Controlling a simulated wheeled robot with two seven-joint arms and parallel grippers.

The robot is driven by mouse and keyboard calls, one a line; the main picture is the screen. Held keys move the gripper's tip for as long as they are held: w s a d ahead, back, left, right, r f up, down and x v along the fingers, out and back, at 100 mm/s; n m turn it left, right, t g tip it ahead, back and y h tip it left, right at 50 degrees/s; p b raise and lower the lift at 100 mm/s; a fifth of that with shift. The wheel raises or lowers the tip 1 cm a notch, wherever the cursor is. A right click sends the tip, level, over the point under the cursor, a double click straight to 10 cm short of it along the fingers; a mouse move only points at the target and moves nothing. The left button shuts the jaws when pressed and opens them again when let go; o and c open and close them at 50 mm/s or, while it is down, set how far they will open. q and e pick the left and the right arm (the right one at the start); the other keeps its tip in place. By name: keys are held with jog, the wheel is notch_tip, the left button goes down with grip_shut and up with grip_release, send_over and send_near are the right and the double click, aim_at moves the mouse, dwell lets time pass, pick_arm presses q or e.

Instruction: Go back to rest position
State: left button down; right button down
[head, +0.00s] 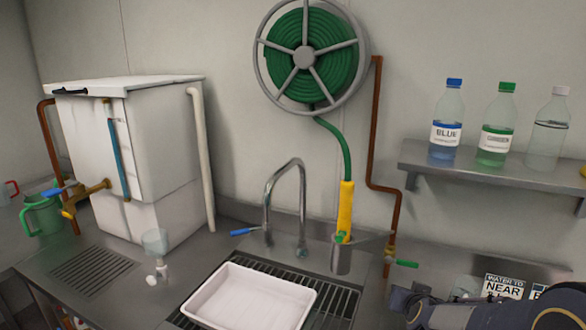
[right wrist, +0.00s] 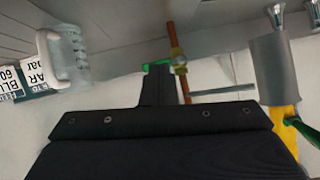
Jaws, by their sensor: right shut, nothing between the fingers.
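The task names no object. In the right wrist view my right gripper (right wrist: 158,78) is a black body with its fingers together and nothing between them. Its fingertips overlap the view of a green valve handle and a brass valve (right wrist: 179,60) on a copper pipe; I cannot tell how far apart they are. In the head view part of my dark right arm (head: 480,314) shows at the bottom right, over the counter. My left gripper is in neither view.
A sink holds a white tray (head: 215,322) on a grate below a tap (head: 268,190). A yellow-handled hose nozzle (head: 345,208) stands in a grey holder. A clear jug (right wrist: 68,55) and signs are beside my right gripper. A shelf (head: 480,170) carries bottles. A white tank (head: 150,150) stands left.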

jog(key=s+a+n+g+y, duration=0.1)
jog(key=s+a+y, duration=0.1)
jog(key=s, duration=0.8)
jog(key=s+a+r+n+g+y, duration=0.1)
jog(key=s+a+g+y, duration=0.1)
jog(key=s, duration=0.8)
jog(key=s+a+r+n+g+y, duration=0.1)
jog(key=s+a, duration=0.3)
jog(key=s, duration=0.6)
jog(key=shift+s+a+r+n+g+y, duration=0.2)
jog(key=shift+a+r+n+g+y, duration=0.1)
jog(key=shift+g+y, duration=0.5)
